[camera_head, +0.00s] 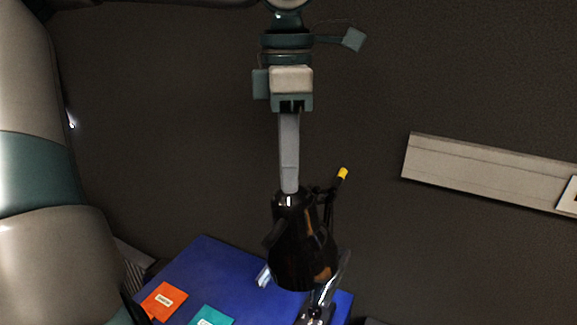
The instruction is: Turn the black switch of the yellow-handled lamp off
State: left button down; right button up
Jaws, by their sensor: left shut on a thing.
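A black lamp (303,255) with a bell-shaped head hangs over the blue surface, right of the middle. A thin dark rod with a yellow end (342,174), which looks like its yellow handle, sticks up behind the head to the right. My left gripper (290,188) comes down from the top middle, its grey fingers seen edge-on. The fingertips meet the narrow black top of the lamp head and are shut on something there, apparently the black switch. The fingers hide the switch, so its position cannot be told. My right gripper is not in view.
A blue panel (205,265) lies below, with an orange card (164,300) and a teal card (211,316) on it. Shiny metal parts (318,308) stand below the lamp head. A pale rail (480,170) is at the right. Dark space around the gripper looks clear.

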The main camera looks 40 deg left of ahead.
pick_arm(q)
jog(key=shift+f+m+b, duration=0.1)
jog(key=shift+m+b, duration=0.8)
jog(key=shift+m, duration=0.2)
jog(key=m+b, duration=0.1)
jog(key=m, duration=0.1)
jog(key=shift+m+t, duration=0.3)
jog(key=m+b, duration=0.1)
jog(key=m, duration=0.2)
jog(key=shift+s+y+b, duration=0.1)
jog(key=shift+y+b, duration=0.2)
jog(key=shift+m+t+b, duration=0.3)
jog(key=shift+m+t, duration=0.2)
jog(key=shift+m, duration=1.3)
jog(key=c, duration=1.6)
grip_release()
jog(key=shift+d, duration=0.1)
jog(key=shift+r, duration=0.2)
